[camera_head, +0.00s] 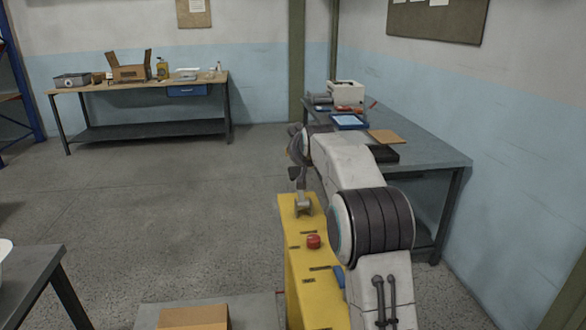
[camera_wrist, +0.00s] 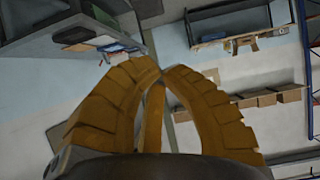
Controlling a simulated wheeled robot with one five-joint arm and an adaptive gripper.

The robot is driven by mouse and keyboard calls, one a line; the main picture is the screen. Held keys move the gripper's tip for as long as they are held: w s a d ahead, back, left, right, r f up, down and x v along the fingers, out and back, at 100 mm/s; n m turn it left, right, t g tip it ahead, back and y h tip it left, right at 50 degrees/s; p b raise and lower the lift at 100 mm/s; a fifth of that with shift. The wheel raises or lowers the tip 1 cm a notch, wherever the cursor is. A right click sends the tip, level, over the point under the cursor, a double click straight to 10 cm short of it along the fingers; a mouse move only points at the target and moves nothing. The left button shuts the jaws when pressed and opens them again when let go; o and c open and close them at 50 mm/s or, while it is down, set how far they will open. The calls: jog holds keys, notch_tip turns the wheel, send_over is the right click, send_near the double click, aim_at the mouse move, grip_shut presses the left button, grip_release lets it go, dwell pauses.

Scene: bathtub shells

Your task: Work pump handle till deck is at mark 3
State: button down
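The yellow pump unit (camera_head: 297,262) stands in the lower middle of the head view, with dark labels too small to read and a red knob (camera_head: 313,241) on top. A grey bracket (camera_head: 303,207) sits at its far end, with a short dark piece just above it. I cannot tell whether that piece is the pump handle. The grey deck (camera_head: 148,315) shows at the bottom edge; its level against the marks cannot be read. My gripper (camera_head: 296,150) is above the bracket, partly hidden by my arm. In the wrist view its ochre fingers (camera_wrist: 160,76) come together at the tips, with nothing clearly held.
A cardboard box (camera_head: 194,318) is on the deck. A grey bench (camera_head: 440,150) with trays stands along the right wall. Another bench (camera_head: 150,128) stands at the back left. A dark table (camera_head: 25,280) is at the lower left. The floor between is clear.

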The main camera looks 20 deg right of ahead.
dwell(0.3)
jog(key=p, duration=0.9)
send_over(293, 167)
jog(key=s, duration=0.4)
jog(key=f, duration=0.4)
jog(key=shift+w+a+f, duration=0.1)
jog(key=shift+a+f, duration=0.25)
jog(key=shift+a, duration=0.05)
jog(key=shift+w+f+p, duration=0.2)
jog(key=shift+f+p, duration=0.45)
jog(key=shift+f, duration=0.35)
jog(key=shift+w+d+f, duration=0.1)
jog(key=shift+w+f, duration=0.15)
jog(key=shift+f, duration=0.75)
jog(key=shift+p, duration=0.3)
